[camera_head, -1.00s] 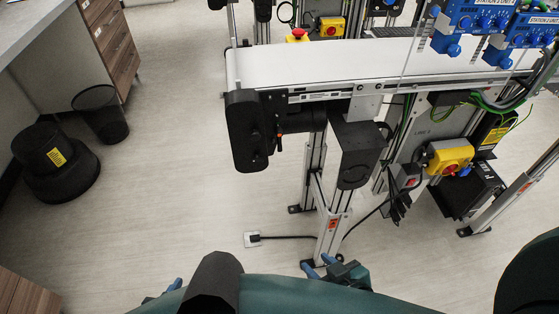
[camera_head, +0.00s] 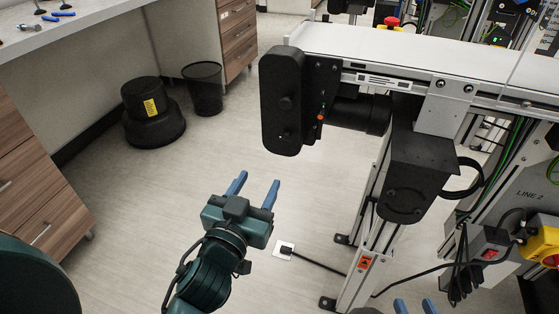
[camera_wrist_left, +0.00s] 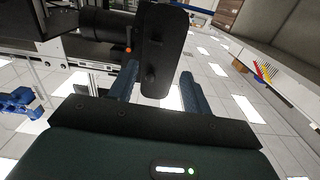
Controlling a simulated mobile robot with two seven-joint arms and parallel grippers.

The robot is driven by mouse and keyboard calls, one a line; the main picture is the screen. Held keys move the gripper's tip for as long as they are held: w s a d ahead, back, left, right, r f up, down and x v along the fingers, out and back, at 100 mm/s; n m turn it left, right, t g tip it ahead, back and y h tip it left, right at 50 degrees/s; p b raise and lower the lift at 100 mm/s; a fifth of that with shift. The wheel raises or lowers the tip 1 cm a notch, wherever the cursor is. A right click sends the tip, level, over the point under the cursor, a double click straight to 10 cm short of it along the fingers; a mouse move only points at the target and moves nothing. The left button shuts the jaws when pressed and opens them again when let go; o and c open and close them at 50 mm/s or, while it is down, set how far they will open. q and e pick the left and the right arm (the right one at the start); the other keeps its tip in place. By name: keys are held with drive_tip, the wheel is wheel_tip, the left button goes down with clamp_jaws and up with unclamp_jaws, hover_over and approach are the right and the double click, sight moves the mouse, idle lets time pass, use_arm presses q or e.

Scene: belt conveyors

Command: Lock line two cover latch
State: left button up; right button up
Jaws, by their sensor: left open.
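The black end cover (camera_head: 281,104) is on the left end of the white belt conveyor (camera_head: 400,50), whose cabinet is marked LINE 2. A small orange part (camera_head: 320,117) sits on the cover's right side; I cannot tell whether it is the latch. My left gripper (camera_head: 259,177) is open and empty, below and in front of the cover. In the left wrist view, the cover (camera_wrist_left: 164,50) appears beyond and between the blue fingers (camera_wrist_left: 160,88), apart from them. My right gripper (camera_head: 415,306) shows only two separated fingertips at the bottom edge, with nothing between them.
A black motor housing (camera_head: 418,165) and aluminium legs (camera_head: 362,265) stand under the belt. A cable runs to a floor socket (camera_head: 284,249). A yellow switch box (camera_head: 543,240) is at right. A bin (camera_head: 203,88) and a black stool (camera_head: 152,115) stand left; the floor between is clear.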

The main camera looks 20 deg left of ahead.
sight(284, 140)
use_arm(q)
drive_tip(key=w, duration=0.8)
drive_tip(key=w+d, duration=0.1)
drive_tip(key=w, duration=0.4)
drive_tip(key=shift+w+d+p, duration=0.1)
drive_tip(key=shift+p, duration=0.2)
use_arm(e)
drive_tip(key=shift+d, duration=0.35)
use_arm(q)
drive_tip(key=shift+c, duration=0.6)
use_arm(e)
drive_tip(key=shift+r, duration=0.1)
use_arm(q)
drive_tip(key=c, duration=0.9)
